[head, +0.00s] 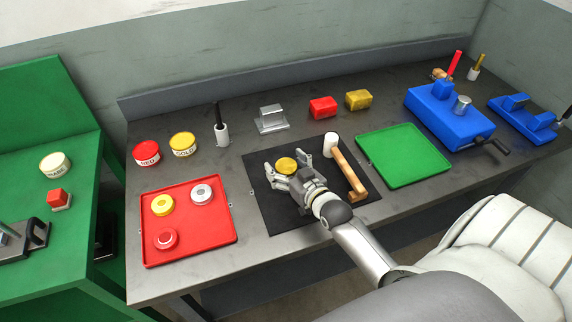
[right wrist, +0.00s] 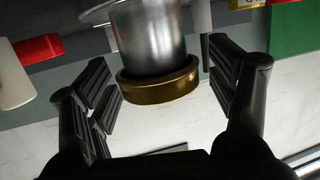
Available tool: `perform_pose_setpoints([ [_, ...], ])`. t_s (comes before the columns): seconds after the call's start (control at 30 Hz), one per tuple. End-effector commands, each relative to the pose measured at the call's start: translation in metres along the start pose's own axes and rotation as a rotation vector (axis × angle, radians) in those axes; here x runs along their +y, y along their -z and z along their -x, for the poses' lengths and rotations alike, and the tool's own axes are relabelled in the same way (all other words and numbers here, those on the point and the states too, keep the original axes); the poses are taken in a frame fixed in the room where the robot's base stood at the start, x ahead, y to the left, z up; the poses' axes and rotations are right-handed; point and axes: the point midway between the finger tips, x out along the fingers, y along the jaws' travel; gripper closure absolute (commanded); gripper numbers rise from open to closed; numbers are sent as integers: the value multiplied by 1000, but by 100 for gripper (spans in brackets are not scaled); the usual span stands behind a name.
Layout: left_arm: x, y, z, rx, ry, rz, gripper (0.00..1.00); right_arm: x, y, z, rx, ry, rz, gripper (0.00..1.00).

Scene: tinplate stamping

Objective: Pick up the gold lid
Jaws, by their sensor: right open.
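The gold lid (head: 286,164) shows as a round gold disc above the black mat (head: 262,205) in the head view. In the right wrist view the gold lid (right wrist: 160,88) is a gold band on the end of a silver cylinder (right wrist: 152,42). My right gripper (head: 288,162) is open, with its fingers on either side of the lid. In the right wrist view the fingers of my right gripper (right wrist: 162,72) stand apart around the lid and cylinder, with narrow gaps at both sides. The cylinder is hidden in the head view. My left gripper is not in view.
A wooden-handled mallet (head: 349,172) lies just right of my right gripper. A red tray (head: 215,245) with several round pieces is at the left, and a green tray (head: 405,155) is at the right. Red (head: 323,107) and yellow (head: 358,100) blocks stand behind.

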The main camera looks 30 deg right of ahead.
Motion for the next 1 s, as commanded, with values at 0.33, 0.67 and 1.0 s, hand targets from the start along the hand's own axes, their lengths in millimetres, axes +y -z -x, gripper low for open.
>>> perform_pose_setpoints([
  [0.33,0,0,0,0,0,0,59,0,-1,0,-1,0,0,36],
  [0.67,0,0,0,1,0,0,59,0,-1,0,-1,0,0,62],
  [1.0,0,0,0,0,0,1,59,0,8,1,0,0,0,62],
])
